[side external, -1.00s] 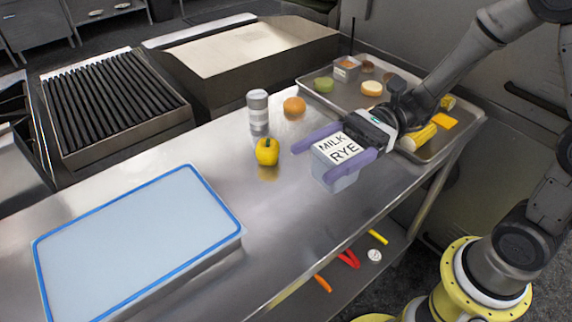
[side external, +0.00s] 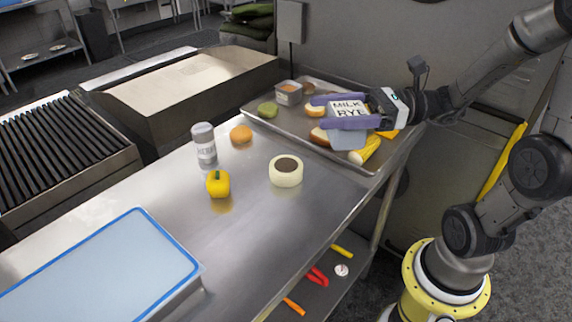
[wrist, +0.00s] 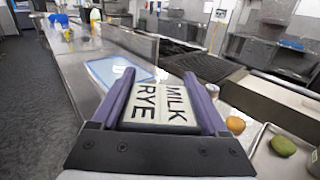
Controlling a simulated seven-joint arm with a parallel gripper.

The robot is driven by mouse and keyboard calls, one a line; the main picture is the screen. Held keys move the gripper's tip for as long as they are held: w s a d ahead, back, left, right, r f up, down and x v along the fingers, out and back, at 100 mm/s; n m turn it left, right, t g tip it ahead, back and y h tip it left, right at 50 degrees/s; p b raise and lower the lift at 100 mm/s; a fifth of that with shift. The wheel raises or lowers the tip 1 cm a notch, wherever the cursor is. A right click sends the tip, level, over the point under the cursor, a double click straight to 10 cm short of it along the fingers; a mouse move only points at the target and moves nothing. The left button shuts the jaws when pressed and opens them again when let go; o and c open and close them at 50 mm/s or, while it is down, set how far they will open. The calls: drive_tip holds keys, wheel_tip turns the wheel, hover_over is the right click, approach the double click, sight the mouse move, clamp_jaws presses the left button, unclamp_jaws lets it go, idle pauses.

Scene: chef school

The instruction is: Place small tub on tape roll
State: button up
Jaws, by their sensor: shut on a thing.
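The small tub (side external: 348,109) has a white lid lettered MILK RYE and a pale blue-grey body. My gripper (side external: 318,111) is shut on it, one purple finger on each side, and holds it over the metal tray at the back right. In the wrist view the tub's lid (wrist: 160,105) lies between the fingers. The tape roll (side external: 286,171) is a cream ring with a dark centre, flat on the steel table. It stands in front and to the left of the tub, apart from it, with nothing on top.
The metal tray (side external: 258,109) holds bread pieces, a green item (side external: 268,110), a small container (side external: 289,92) and corn (side external: 366,150). A yellow pepper (side external: 218,184), a shaker (side external: 204,144) and an orange bun (side external: 241,134) stand left of the tape roll. A blue-rimmed board (side external: 190,257) lies front left.

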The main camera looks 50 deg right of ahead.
drive_tip(key=shift+d+r+t, duration=0.1)
drive_tip(key=shift+d+t, duration=0.2)
drive_tip(key=shift+d, duration=0.25)
drive_tip(key=shift+w+d+m+h, duration=0.15)
drive_tip(key=shift+w+m+h, duration=0.05)
drive_tip(key=shift+m+h, duration=0.1)
drive_tip(key=w+f, duration=0.4)
drive_tip(key=w, duration=0.4)
hover_over(273, 166)
drive_tip(key=shift+w+f, duration=0.1)
drive_tip(key=shift+f, duration=4.4)
drive_tip(key=shift+f, duration=0.1)
